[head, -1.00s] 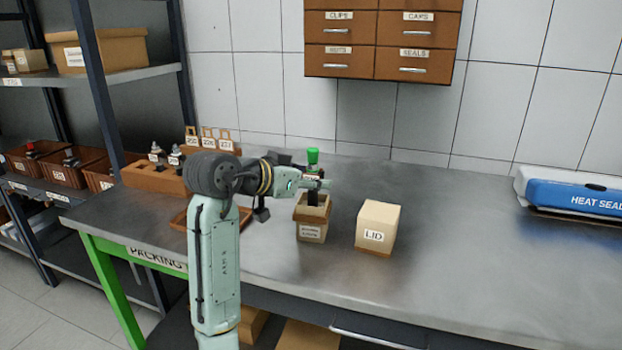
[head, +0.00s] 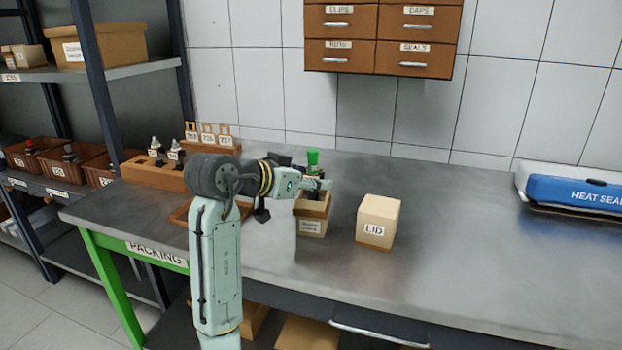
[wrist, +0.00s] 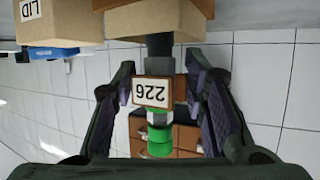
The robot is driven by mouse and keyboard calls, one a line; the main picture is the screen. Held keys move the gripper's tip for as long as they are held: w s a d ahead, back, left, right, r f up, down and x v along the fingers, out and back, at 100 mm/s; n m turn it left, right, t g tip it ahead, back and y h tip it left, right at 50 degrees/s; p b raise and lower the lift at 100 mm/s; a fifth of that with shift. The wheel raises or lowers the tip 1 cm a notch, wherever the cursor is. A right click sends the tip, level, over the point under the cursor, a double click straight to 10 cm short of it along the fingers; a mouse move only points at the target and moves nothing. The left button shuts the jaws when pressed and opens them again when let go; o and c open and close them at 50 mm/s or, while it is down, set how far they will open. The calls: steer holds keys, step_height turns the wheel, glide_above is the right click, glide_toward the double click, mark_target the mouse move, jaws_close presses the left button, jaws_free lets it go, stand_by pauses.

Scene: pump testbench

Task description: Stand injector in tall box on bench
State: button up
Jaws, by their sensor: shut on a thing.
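The injector has a green cap (head: 313,158), a dark lower body and a tag reading 226 (wrist: 151,92). It stands upright at the tall box (head: 312,226), a tan carton with a label and brown upper edges. Its lower end goes down into the box's open top; the tip is hidden. My gripper (head: 318,184) is shut on the injector just above the box. In the wrist view, which is upside down, the fingers flank the injector and its dark lower body (wrist: 159,46) meets the box (wrist: 128,24).
A box lid marked LID (head: 377,222) stands just right of the tall box. A brown rack (head: 152,173) with more injectors is at the bench's left, near a shallow brown tray (head: 180,215). A blue heat sealer (head: 575,192) lies far right. The bench's middle right is clear.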

steer(key=o, duration=1.5)
steer(key=shift+o, duration=0.2)
steer(key=o, duration=0.7)
steer(key=shift+o, duration=0.2)
steer(key=shift+s, duration=0.1)
steer(key=p+v, duration=0.2)
steer(key=v, duration=0.6)
stand_by(0.5)
steer(key=shift+r, duration=0.1)
